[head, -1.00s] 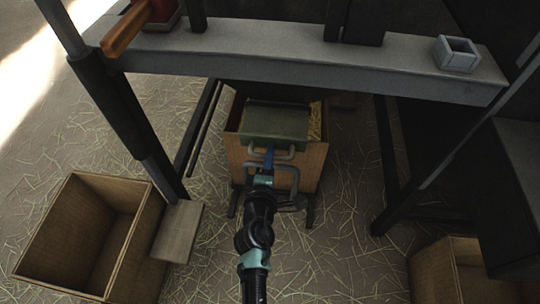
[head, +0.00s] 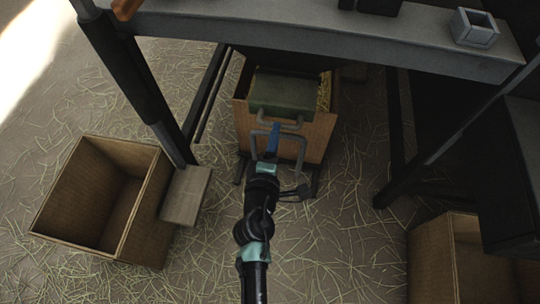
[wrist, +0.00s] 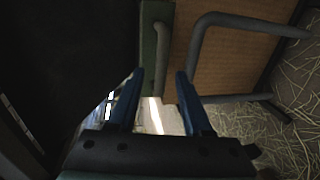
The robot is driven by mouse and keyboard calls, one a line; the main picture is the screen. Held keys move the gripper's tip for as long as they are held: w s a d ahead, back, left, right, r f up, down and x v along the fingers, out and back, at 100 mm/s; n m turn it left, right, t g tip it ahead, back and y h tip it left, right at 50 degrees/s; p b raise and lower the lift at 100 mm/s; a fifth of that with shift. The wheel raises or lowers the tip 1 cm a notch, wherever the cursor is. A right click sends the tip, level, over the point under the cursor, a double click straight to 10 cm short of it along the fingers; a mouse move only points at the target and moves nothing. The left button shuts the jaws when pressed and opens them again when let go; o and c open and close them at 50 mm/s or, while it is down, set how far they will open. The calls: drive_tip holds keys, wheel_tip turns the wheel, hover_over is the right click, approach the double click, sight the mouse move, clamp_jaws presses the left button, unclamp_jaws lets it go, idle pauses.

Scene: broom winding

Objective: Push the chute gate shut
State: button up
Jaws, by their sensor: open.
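The chute gate looks to be the dark green panel (head: 287,92) with a grey bar handle (head: 278,120), lying over the top of a wooden bin (head: 318,132). Straw shows in the bin beside the panel's right edge. My gripper (head: 274,130) reaches up to the panel's handle, its blue fingers close to it. In the wrist view, my gripper (wrist: 160,75) is open with nothing between its fingers. The green panel (wrist: 148,45) and its handle (wrist: 161,50) lie just beyond the fingertips; contact cannot be told.
The bin's own grey bar (head: 302,150) stands out in front, close around my gripper. A grey beam (head: 300,37) crosses above on dark posts. Straw-strewn floor is clear between.

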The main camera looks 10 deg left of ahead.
drive_tip(key=v, duration=0.7)
drive_tip(key=shift+s, duration=0.3)
